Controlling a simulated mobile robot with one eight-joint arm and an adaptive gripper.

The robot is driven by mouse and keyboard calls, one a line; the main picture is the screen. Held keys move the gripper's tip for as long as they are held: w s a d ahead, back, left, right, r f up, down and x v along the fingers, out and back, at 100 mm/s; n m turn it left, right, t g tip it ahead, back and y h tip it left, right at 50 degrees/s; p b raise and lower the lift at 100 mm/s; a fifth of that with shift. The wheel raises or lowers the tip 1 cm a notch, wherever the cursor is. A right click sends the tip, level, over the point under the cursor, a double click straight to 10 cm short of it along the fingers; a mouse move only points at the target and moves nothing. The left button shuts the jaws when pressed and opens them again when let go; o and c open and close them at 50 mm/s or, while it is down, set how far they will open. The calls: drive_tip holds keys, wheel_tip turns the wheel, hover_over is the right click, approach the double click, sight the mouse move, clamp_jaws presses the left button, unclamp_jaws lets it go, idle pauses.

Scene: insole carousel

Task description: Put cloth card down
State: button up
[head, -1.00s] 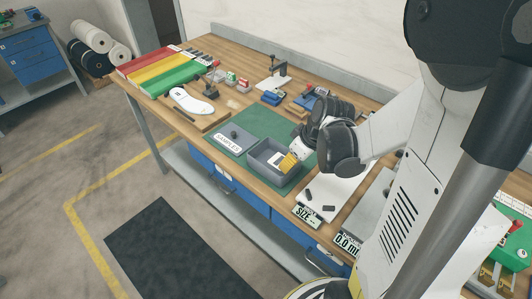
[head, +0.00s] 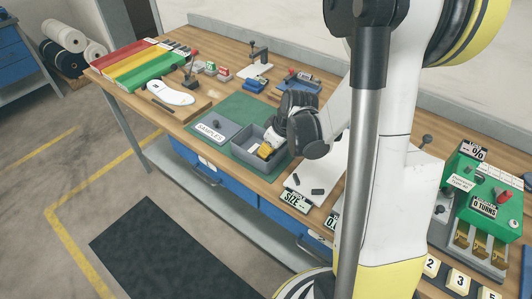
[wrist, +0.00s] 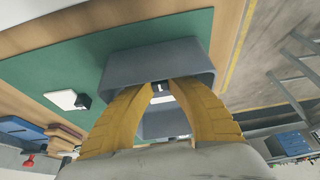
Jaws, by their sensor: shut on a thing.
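In the head view, my gripper (head: 268,148) reaches down at the open grey bin (head: 244,161) on the green mat, and the dark wrist hides part of the bin's right side. In the wrist view, the yellow fingers (wrist: 162,88) close towards each other in front of a grey bin wall (wrist: 125,68). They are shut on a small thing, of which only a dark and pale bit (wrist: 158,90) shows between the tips. I take it for the cloth card, but its shape is mostly hidden. I cannot tell whether it touches the bin.
A grey SAMPLES panel (head: 212,131) with a dark knob adjoins the bin on the left. A white plate (head: 312,188) with a SIZE display lies to the right. A green machine (head: 480,205) stands far right. Bare green mat (head: 245,107) shows behind the bin.

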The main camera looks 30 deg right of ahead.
drive_tip(key=o, duration=0.8)
drive_tip(key=shift+f, duration=0.1)
drive_tip(key=p+v, duration=0.5)
drive_tip(key=v, duration=0.7)
drive_tip(key=shift+a, duration=0.1)
drive_tip(key=s+a+r+m+t, duration=0.1)
drive_tip(key=s+a+r, duration=0.2)
drive_tip(key=a+r, duration=0.1)
drive_tip(key=s+a+r+m+t+h, duration=0.1)
drive_tip(key=s+a+r+m, duration=0.1)
drive_tip(key=a, duration=0.3)
drive_tip(key=s+a+r+m+t, duration=0.1)
drive_tip(key=s+a+r, duration=0.3)
drive_tip(key=s+r, duration=0.1)
drive_tip(key=shift+a+r+h, duration=0.2)
drive_tip(key=shift+r+h, duration=0.1)
drive_tip(key=shift+h, duration=0.1)
